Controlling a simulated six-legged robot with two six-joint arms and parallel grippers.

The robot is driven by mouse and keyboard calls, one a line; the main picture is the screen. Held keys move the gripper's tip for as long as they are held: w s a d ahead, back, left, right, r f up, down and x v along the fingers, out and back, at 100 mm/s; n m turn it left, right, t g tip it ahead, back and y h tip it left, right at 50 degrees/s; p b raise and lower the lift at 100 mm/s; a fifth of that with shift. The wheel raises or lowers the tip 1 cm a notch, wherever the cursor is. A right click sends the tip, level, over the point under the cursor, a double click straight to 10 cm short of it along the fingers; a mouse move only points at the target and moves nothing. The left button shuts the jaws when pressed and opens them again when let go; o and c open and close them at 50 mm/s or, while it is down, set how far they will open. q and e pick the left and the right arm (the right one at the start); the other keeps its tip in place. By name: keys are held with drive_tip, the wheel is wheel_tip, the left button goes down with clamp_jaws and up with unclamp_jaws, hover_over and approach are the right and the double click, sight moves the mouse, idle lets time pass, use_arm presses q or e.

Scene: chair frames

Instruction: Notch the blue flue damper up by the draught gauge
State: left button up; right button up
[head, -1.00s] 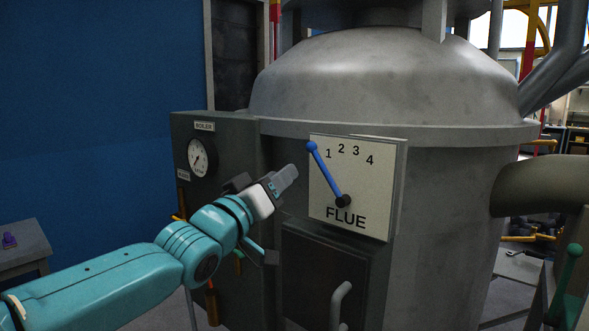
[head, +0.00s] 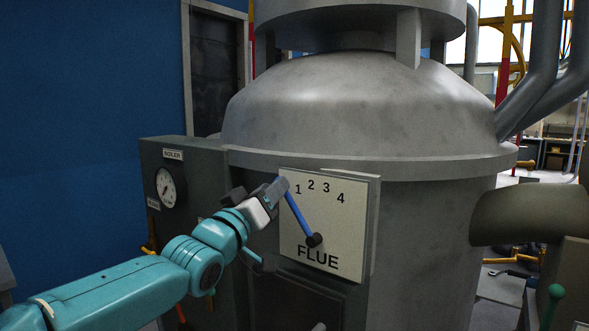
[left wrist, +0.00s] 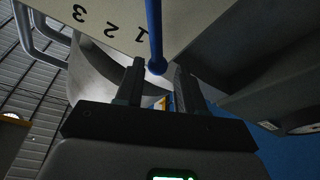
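The blue flue damper lever (head: 299,217) pivots at a dark hub on the white FLUE plate (head: 351,221), marked 1 to 4. It leans up and left, its upper end near the 1. My left gripper (head: 279,187) is at that upper end and hides the knob in the head view. My right gripper is not in view.
The large grey boiler (head: 430,230) fills the middle behind the plate. A dark door (head: 297,300) lies below the plate. A thick pipe (head: 525,216) juts out at right, with a green-knobbed lever (head: 555,293) in front.

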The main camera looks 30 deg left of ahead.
use_arm(q)
drive_tip(key=shift+w+r+p, duration=0.4)
drive_tip(key=shift+w+r, duration=0.1)
drive_tip(key=shift+w, duration=0.2)
drive_tip(key=shift+d+f+b, duration=0.15)
drive_tip(key=shift+f+b, duration=0.05)
drive_tip(key=shift+b, duration=0.1)
drive_tip(key=c, duration=0.4)
drive_tip(key=shift+f, duration=0.1)
drive_tip(key=shift+c, duration=0.8)
drive_tip(key=shift+s+d+r+b, duration=0.1)
drive_tip(key=shift+d+r+b, duration=0.45)
drive_tip(key=shift+d, duration=0.25)
drive_tip(key=shift+s+d+r+b, duration=0.1)
drive_tip(key=shift+d+r+b, duration=0.4)
drive_tip(key=shift+d, duration=0.4)
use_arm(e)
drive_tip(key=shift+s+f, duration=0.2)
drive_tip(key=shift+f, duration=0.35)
